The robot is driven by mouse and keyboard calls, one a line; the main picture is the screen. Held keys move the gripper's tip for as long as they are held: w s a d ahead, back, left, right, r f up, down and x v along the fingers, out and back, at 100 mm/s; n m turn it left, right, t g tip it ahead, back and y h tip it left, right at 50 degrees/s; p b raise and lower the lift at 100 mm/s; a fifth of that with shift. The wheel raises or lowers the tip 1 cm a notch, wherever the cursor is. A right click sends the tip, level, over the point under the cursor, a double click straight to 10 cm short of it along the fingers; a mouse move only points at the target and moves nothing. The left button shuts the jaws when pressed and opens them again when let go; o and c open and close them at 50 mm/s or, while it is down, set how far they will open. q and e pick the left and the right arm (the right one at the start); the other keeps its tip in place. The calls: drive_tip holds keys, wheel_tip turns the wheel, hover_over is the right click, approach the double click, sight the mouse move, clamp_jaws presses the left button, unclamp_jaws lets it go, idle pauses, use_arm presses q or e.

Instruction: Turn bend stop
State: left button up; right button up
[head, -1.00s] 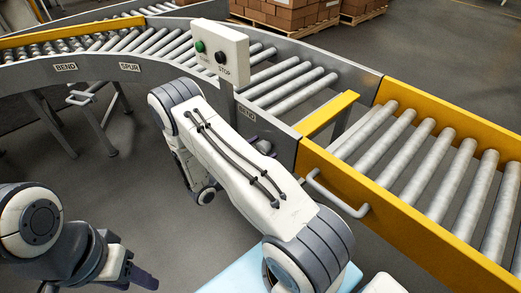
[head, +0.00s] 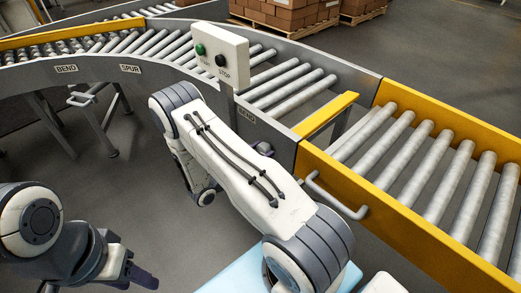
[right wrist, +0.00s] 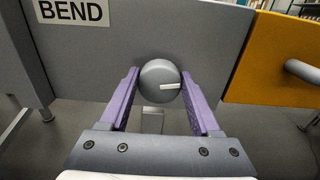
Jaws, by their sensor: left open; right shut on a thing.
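A round grey knob (right wrist: 160,82) with a white pointer line stands on the grey conveyor side panel, below and right of a BEND label (right wrist: 72,11). The pointer lies nearly level, toward the right. My right gripper (right wrist: 159,88) is shut on the knob, one purple finger on each side. My left gripper (head: 138,276) is open and empty at the lower left, away from the conveyors.
A control box (head: 221,55) with a green and a black button, the latter marked STOP, stands above the panel. A yellow-sided roller section (head: 390,205) with a grey handle (head: 338,196) is at the right. Brick pallets (head: 290,14) stand behind. The floor at left is open.

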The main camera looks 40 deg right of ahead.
drive_tip(key=n+p, duration=0.1)
drive_tip(key=n, duration=0.2)
drive_tip(key=shift+w+n, duration=0.1)
drive_tip(key=shift+n, duration=0.3)
drive_tip(key=n+p, duration=0.1)
drive_tip(key=n, duration=0.2)
drive_tip(key=n+p, duration=0.1)
drive_tip(key=n, duration=0.4)
drive_tip(key=shift+w+f, duration=0.1)
drive_tip(key=shift+f+n+p, duration=0.15)
drive_tip(key=shift+n+p, duration=0.25)
drive_tip(key=shift+n, duration=1.5)
drive_tip(key=o, duration=1.4)
drive_tip(key=shift+a, duration=0.1)
